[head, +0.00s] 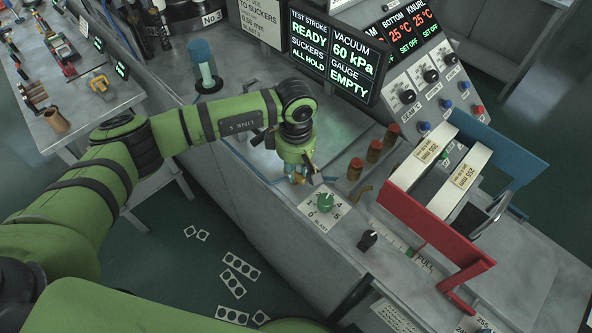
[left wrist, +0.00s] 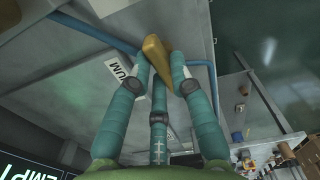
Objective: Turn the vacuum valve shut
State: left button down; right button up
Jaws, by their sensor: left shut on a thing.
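The vacuum valve's brass-yellow lever (left wrist: 156,58) shows in the left wrist view, beside a white label (left wrist: 124,76) partly hidden by a finger and ending in "UM". A blue pipe (left wrist: 96,34) runs to the lever on the grey bench face. My left gripper (left wrist: 159,76) has its teal fingers closed around the lever. In the head view my left gripper (head: 297,176) reaches down to the bench edge, and it hides most of the valve there. The display (head: 336,58) reads vacuum 60 kPa, suckers all hold. My right gripper is in neither view.
Right of my left gripper are a green knob (head: 325,202) on a numbered plate, several red-topped brown cylinders (head: 375,150) and a black knob (head: 367,239). A red bracket (head: 420,228) and white blocks stand farther right. A side table (head: 62,118) is at left.

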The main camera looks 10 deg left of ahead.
pick_arm(q)
jog(key=n+b, duration=0.7)
jog(key=b, duration=0.1)
jog(key=n+b, duration=0.4)
jog(key=shift+a+f+n+b, duration=0.3)
jog(key=shift+f, duration=0.05)
jog(key=n+b, duration=0.2)
jog(key=n, duration=0.1)
jog(key=shift+r, duration=0.1)
jog(key=shift+s+r+n+b, duration=0.1)
jog(key=shift+n+b, duration=0.75)
jog(key=shift+n, duration=0.05)
jog(key=c, duration=1.1)
grip_release()
jog(key=shift+r, duration=0.1)
